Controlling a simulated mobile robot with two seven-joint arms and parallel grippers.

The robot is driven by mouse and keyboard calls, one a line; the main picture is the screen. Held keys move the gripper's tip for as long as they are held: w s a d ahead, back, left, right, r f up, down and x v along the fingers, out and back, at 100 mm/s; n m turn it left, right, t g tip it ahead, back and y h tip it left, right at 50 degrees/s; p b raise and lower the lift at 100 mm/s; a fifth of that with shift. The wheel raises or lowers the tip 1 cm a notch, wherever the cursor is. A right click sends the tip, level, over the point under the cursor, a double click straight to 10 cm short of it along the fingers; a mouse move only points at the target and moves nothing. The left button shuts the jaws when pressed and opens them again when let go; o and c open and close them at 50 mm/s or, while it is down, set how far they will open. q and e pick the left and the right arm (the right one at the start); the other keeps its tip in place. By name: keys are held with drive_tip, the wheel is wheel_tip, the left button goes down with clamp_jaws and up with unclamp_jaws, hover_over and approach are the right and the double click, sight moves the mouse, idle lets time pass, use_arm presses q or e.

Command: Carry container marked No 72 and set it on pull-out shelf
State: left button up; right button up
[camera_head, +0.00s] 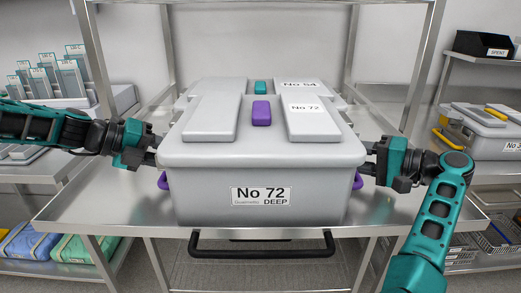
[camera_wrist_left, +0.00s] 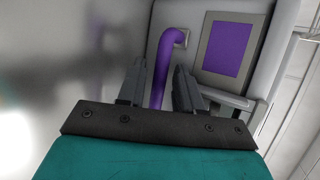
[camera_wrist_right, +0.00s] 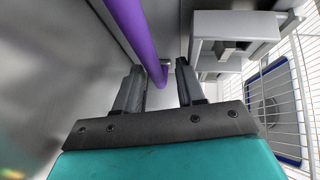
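The grey container marked No 72 (camera_head: 262,165) sits level on a metal shelf (camera_head: 110,215), with a purple latch on its lid and purple handles on its sides. My left gripper (camera_head: 152,158) is at its left side. In the left wrist view, the open fingers (camera_wrist_left: 160,85) stand either side of the purple handle (camera_wrist_left: 162,70), with gaps. My right gripper (camera_head: 372,158) is at its right side. In the right wrist view, the open fingers (camera_wrist_right: 160,82) have the purple handle (camera_wrist_right: 135,30) between their tips. A black pull bar (camera_head: 262,252) runs below the shelf's front edge.
A container marked No 54 (camera_head: 298,84) stands close behind. Metal posts (camera_head: 95,60) rise at both sides. Another rack at right holds a grey container with a yellow handle (camera_head: 480,130) and a black bin (camera_head: 484,44). Labelled upright packs (camera_head: 70,75) stand at left.

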drive_tip(key=shift+v, duration=3.95)
drive_tip(key=shift+d, duration=0.1)
